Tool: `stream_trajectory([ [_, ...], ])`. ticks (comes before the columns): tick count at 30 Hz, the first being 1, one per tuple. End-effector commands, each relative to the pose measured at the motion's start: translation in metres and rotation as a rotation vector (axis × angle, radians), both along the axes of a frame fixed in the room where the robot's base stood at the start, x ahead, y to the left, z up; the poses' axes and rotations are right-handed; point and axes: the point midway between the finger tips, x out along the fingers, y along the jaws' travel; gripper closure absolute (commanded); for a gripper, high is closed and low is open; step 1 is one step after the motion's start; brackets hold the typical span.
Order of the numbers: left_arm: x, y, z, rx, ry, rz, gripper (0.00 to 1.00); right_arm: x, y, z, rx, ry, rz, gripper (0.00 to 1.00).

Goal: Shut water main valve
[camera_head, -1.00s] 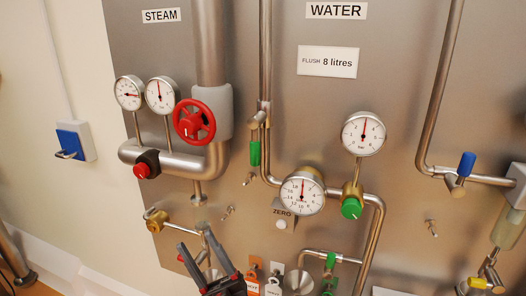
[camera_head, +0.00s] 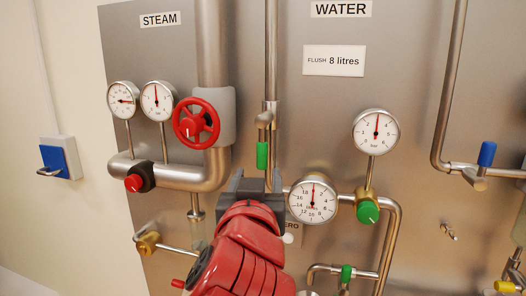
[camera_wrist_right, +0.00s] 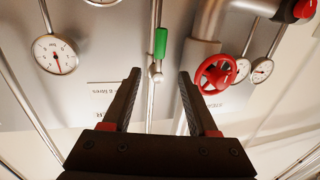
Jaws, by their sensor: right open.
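The green lever handle (camera_head: 262,155) hangs upright along the vertical water pipe (camera_head: 271,60), below the WATER sign (camera_head: 341,9). In the right wrist view the green lever (camera_wrist_right: 160,42) shows beyond the fingertips, roughly centred between them. My right gripper (camera_head: 250,184) is just below the lever in the head view, with its fingers mostly hidden behind its own body. In the wrist view its two dark fingers (camera_wrist_right: 159,75) are apart with nothing between them. I cannot tell the exact gap to the lever. My left gripper is not in view.
A red handwheel (camera_head: 196,122) and steam pipe stand left of the lever. A round gauge (camera_head: 313,201) sits close right of my gripper, with a green knob (camera_head: 368,212) beyond. A blue-handled lever (camera_head: 486,154) is at far right.

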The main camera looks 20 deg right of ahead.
Motion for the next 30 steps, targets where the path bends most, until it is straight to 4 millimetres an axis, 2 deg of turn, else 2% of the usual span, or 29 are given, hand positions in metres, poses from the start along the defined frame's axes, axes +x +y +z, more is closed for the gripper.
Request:
stream_trajectory([
  [8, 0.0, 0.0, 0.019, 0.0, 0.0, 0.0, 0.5, 0.028, -0.013, 0.003, 0.006, 0.006, -0.002, 0.41],
  [13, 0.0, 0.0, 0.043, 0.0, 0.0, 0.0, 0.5, 0.055, -0.024, 0.005, 0.005, 0.008, -0.002, 0.41],
  [15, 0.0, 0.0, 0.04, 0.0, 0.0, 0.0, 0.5, 0.065, -0.027, 0.0, 0.004, 0.008, -0.001, 0.41],
  [19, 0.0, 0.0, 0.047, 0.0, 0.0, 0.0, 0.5, 0.082, -0.034, 0.002, 0.004, 0.003, -0.001, 0.41],
  [21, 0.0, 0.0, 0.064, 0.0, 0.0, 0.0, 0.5, 0.085, -0.035, 0.008, 0.004, 0.001, -0.006, 0.41],
  [30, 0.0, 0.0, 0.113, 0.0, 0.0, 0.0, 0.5, 0.1, -0.041, 0.01, 0.003, 0.001, -0.011, 0.41],
])
